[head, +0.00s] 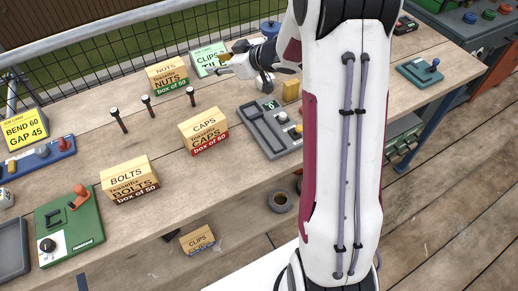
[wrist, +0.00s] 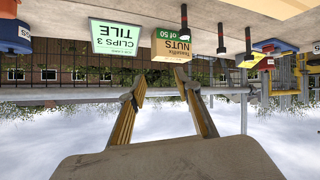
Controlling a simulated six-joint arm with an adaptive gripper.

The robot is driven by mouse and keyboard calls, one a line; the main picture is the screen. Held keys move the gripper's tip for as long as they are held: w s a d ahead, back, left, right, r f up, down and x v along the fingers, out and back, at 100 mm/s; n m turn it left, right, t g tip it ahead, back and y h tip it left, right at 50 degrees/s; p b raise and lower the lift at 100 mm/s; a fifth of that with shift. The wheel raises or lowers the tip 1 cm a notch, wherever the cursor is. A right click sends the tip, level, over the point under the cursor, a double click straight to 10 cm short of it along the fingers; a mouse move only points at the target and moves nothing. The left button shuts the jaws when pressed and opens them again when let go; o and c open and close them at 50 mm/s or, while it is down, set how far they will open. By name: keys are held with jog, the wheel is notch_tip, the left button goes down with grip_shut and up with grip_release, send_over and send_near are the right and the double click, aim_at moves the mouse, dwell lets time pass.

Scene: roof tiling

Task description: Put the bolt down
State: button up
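Three dark bolts stand apart in a row on the wooden bench: a left one (head: 118,121), a middle one (head: 148,106) and a right one (head: 190,97). Bolts also show, upside down, in the wrist view (wrist: 221,38). My gripper (head: 222,64) is above the back of the bench, beyond and to the right of the bolts, near the green-and-white clips card (head: 209,58). In the wrist view its two yellow-and-grey fingers (wrist: 162,92) are spread wide, with no bolt seen between them. A bolts box (head: 130,181) stands at the front left.
A nuts box (head: 167,74) stands behind the bolts. A caps box (head: 203,130) and a grey tray unit (head: 268,131) lie to their right. A green device (head: 69,228) and a yellow card (head: 24,130) are at the left. A wire railing (head: 110,58) runs behind the bench.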

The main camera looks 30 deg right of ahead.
jog(key=s+d+r+m+h, duration=0.3)
jog(key=s+r+m+h, duration=0.3)
jog(key=s+r, duration=0.7)
jog(key=s+a+g, duration=0.1)
jog(key=s+a, duration=0.3)
jog(key=s, duration=0.5)
jog(key=s+a+f+g+y, duration=0.1)
jog(key=s+a, duration=0.3)
jog(key=s, duration=0.5)
jog(key=s+a+f+g, duration=0.1)
jog(key=s+a+g, duration=0.2)
jog(key=s, duration=0.6)
jog(key=shift+a+f+m, duration=0.25)
jog(key=shift+a+m, duration=0.15)
jog(key=shift+o, duration=0.5)
jog(key=shift+w, duration=0.1)
